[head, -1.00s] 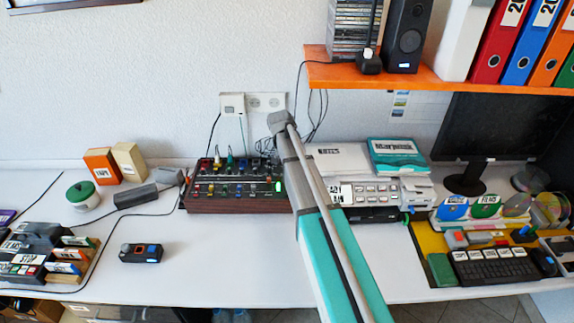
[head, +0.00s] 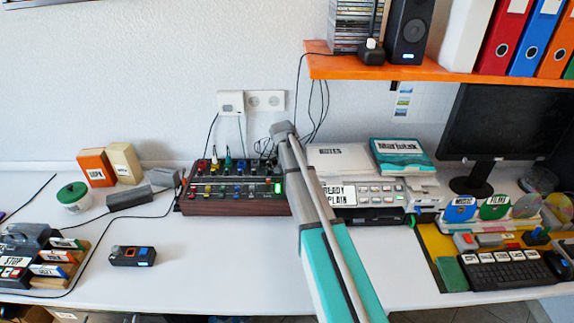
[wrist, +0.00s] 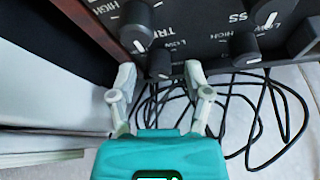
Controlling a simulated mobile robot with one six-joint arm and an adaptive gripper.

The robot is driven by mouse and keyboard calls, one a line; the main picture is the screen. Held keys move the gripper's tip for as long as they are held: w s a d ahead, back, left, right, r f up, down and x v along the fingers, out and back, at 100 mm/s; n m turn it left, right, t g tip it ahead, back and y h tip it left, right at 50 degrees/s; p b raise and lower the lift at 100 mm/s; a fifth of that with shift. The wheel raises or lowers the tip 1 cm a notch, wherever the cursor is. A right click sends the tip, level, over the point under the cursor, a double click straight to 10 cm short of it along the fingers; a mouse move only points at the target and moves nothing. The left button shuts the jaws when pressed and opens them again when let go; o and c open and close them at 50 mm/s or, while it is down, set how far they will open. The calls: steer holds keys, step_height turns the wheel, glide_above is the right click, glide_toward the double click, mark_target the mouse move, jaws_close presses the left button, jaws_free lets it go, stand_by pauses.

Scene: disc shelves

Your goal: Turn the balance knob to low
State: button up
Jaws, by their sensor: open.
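In the wrist view a dark control panel (wrist: 190,25) carries several black round knobs with white marks. Printed words include "HIGH", "LOW", a cut-off "TR" and "SS". I read no "balance" label, so I cannot tell which knob is the balance knob. My gripper (wrist: 160,76) is open, with its two grey fingers apart and pointing at the panel's lower edge. One small knob (wrist: 159,64) sits between the fingertips; I cannot tell if they touch it. Another knob (wrist: 137,22) is above it, and one (wrist: 244,47) is to the right. In the head view my arm hides the gripper.
Loose black cables (wrist: 250,105) lie below the panel in the wrist view. In the head view a mixer (head: 235,207) stands left of my arm and a grey button device (head: 375,192) stands right. An orange shelf (head: 440,72) overhangs at the right.

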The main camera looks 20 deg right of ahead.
stand_by(0.3)
jaws_close()
steer(key=shift+n, duration=0.4)
steer(key=shift+d+n+t+y, duration=0.15)
steer(key=shift+n+y, duration=0.4)
steer(key=shift+n, duration=0.75)
steer(key=shift+a+n+t+y, duration=0.1)
steer(key=shift+n+t+y, duration=0.3)
steer(key=shift+n, duration=0.9)
steer(key=shift+y, duration=0.25)
steer(key=shift+g, duration=0.25)
jaws_free()
